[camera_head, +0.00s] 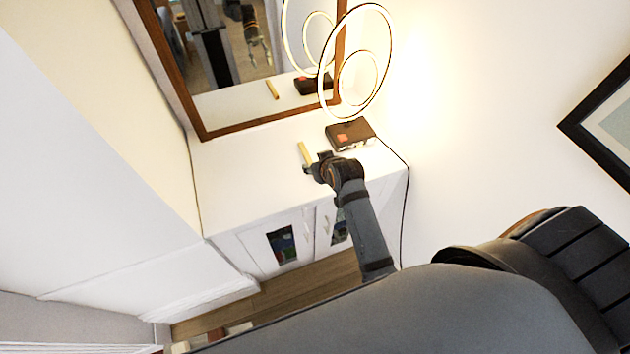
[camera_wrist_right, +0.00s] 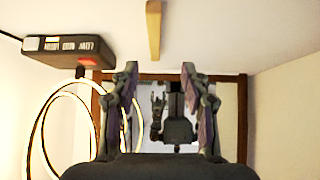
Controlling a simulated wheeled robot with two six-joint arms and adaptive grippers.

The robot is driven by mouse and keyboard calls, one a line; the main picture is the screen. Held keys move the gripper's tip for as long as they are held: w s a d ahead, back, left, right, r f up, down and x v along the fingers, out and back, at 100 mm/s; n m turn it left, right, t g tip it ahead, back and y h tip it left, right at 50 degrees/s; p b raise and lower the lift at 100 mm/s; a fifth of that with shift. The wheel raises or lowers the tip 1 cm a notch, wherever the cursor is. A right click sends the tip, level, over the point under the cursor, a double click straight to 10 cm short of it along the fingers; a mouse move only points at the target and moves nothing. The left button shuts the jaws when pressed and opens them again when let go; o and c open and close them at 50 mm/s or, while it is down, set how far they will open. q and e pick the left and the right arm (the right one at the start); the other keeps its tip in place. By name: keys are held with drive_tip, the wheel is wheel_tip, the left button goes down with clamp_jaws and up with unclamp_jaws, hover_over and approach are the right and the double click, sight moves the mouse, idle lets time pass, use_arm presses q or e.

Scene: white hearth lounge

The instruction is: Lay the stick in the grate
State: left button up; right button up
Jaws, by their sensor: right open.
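The stick (camera_head: 305,153) is a short, pale yellow-tan bar lying on the white cabinet top (camera_head: 240,165). In the right wrist view the stick (camera_wrist_right: 153,30) shows beyond the fingertips, near the top centre. My right gripper (camera_head: 314,168) is at the near end of the stick in the head view. In the wrist view its fingers (camera_wrist_right: 160,70) are spread apart with nothing between them, and a gap shows between fingertips and stick. My left gripper is not seen directly. I see no grate in either view.
A black box with a red label (camera_head: 350,133) sits right of the stick, with a cord running down the cabinet. A lit ring lamp (camera_head: 386,60) rises behind it. A wood-framed mirror (camera_head: 210,134) stands at the back. The cabinet top left of the stick is clear.

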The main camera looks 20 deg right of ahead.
sight(309, 159)
drive_tip(key=w+d+f, duration=0.1)
drive_tip(key=w, duration=0.1)
drive_tip(key=w+d+f, duration=0.1)
drive_tip(key=f, duration=0.1)
drive_tip(key=shift+w+d+f, duration=0.15)
drive_tip(key=shift+w+f, duration=0.1)
drive_tip(key=shift+w, duration=0.1)
drive_tip(key=shift+w+a+f+p, duration=0.2)
drive_tip(key=shift+w+a+p, duration=0.05)
drive_tip(key=shift+p, duration=0.05)
drive_tip(key=shift+w+a+f, duration=0.35)
drive_tip(key=shift+w, duration=0.05)
drive_tip(key=x, duration=0.3)
drive_tip(key=shift+w+a+f+p, duration=0.15)
drive_tip(key=shift+w+f+p, duration=0.1)
drive_tip(key=shift+w+p, duration=0.15)
drive_tip(key=shift+w+f, duration=0.2)
drive_tip(key=shift+f, duration=0.05)
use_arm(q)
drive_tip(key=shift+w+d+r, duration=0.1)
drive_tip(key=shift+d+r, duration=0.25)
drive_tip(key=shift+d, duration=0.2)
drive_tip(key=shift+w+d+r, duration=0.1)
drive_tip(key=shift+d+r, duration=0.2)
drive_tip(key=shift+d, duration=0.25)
use_arm(e)
drive_tip(key=shift+s, duration=0.1)
clamp_jaws()
